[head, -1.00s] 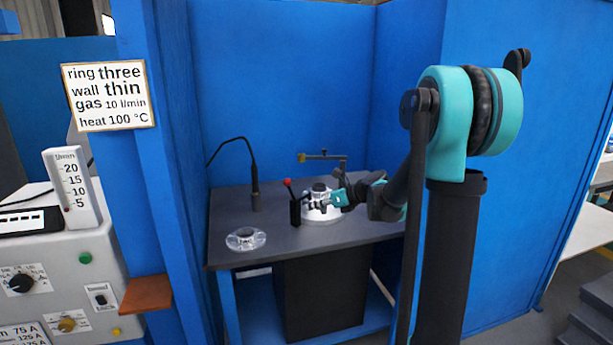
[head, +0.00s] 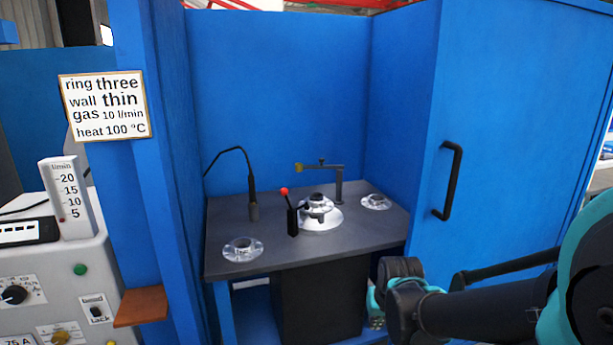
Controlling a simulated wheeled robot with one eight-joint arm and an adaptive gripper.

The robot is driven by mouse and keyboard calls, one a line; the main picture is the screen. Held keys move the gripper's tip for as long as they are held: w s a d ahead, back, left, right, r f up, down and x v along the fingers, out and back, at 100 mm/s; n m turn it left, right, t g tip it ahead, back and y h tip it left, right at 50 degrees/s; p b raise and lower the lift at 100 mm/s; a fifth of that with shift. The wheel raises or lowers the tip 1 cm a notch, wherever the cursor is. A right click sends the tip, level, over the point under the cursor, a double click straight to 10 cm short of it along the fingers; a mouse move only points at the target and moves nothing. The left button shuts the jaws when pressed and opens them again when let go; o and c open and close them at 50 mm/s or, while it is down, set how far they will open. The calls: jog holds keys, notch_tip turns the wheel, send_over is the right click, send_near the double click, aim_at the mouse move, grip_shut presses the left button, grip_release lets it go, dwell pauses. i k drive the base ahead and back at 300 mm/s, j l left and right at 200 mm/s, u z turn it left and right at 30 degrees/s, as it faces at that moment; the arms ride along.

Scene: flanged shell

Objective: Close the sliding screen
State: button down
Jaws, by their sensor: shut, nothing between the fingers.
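The sliding screen (head: 500,130) is the tall blue panel at the right, with a black vertical handle (head: 447,180) near its left edge. It stands to the right of the booth opening, and the opening in front of the bench is uncovered. My gripper (head: 375,310) is low, below the handle and to its left, in front of the bench's right side. It is apart from the handle and holds nothing. My own wrist hides part of it, and its fingertips are hard to make out.
The dark bench (head: 230,215) carries a flanged shell stack (head: 318,215), a red-knobbed lever (head: 290,210), a bent black torch (head: 252,190) and two clear flanged pieces (head: 243,249), one at the right (head: 376,202). A control cabinet (head: 60,280) stands at left, beside a brown ledge (head: 140,306).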

aim_at(518, 93)
jog(key=z, duration=1.25)
